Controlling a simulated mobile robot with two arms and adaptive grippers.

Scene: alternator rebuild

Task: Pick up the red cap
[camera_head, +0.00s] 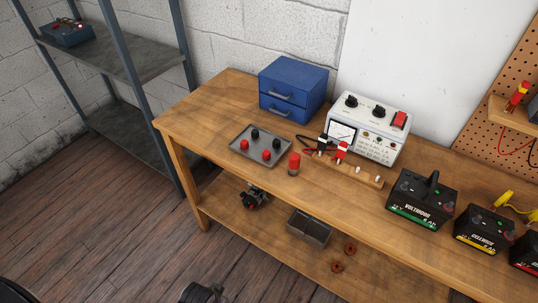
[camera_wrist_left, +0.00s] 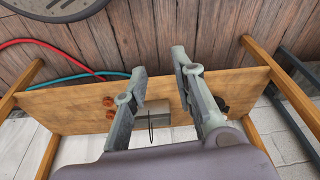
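Two red caps, one at the left (camera_head: 244,145) and one at the front (camera_head: 267,155), sit with two black caps (camera_head: 255,134) in a grey tray (camera_head: 236,136) on the wooden bench. A larger red-topped cylinder (camera_head: 294,160) stands upright on the bench, just right of the tray. In the left wrist view my left gripper (camera_wrist_left: 158,62) is open, its fingers apart with nothing between them. No red cap is recognisable in that view. My right gripper is not seen.
A blue drawer box (camera_head: 292,88) and a white meter (camera_head: 368,127) stand behind. A wooden strip (camera_head: 350,172) and black batteries (camera_head: 421,199) are to the right. The lower shelf holds a grey bin (camera_head: 310,227) and reddish rings (camera_head: 350,248). The bench's front left is clear.

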